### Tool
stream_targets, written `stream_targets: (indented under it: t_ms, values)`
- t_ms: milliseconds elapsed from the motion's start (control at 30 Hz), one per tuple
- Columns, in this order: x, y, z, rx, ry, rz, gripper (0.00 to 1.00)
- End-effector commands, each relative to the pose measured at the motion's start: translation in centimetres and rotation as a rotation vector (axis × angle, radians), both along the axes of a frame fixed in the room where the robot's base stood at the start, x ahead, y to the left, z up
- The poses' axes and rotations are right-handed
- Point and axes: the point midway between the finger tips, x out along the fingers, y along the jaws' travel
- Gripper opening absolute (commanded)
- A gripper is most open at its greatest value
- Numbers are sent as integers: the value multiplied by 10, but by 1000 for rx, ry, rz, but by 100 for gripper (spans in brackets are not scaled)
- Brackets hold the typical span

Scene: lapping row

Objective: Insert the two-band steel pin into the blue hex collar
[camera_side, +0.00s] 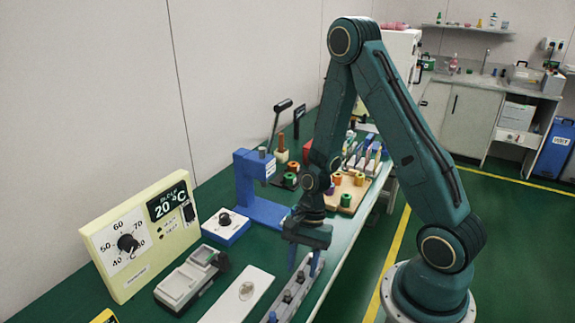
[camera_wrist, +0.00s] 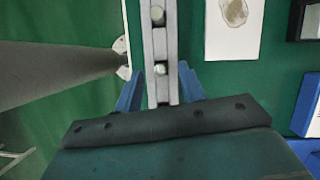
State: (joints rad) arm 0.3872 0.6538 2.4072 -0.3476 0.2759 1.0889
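My gripper (camera_side: 303,257) points down over a narrow grey rail (camera_side: 280,305) near the table's front edge. In the wrist view its blue fingers (camera_wrist: 159,82) are spread, one on each side of the rail (camera_wrist: 161,45), with nothing held between them. Small round steel tops, seemingly pins (camera_wrist: 160,69), show along the rail, one of them between the fingers. Bands on them are too small to make out, so I cannot tell which is the two-band pin. I cannot pick out the blue hex collar; coloured collars (camera_side: 345,200) stand farther along the table.
A white plate (camera_side: 232,302) with a round stain lies beside the rail. A grey device (camera_side: 187,282), a blue box with a knob (camera_side: 226,229), a cream control panel (camera_side: 140,240) and a blue press (camera_side: 247,180) stand behind. The floor beyond the front edge is clear.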

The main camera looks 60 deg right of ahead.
Motion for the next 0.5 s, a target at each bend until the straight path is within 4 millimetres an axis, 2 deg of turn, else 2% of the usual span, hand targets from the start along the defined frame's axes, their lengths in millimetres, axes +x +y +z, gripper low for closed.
stream_targets:
  t_ms: [200,500]
  values:
    - [-1,6,-14,1,2,1,40]
    - [-1,7,-16,-1,0,0,40]
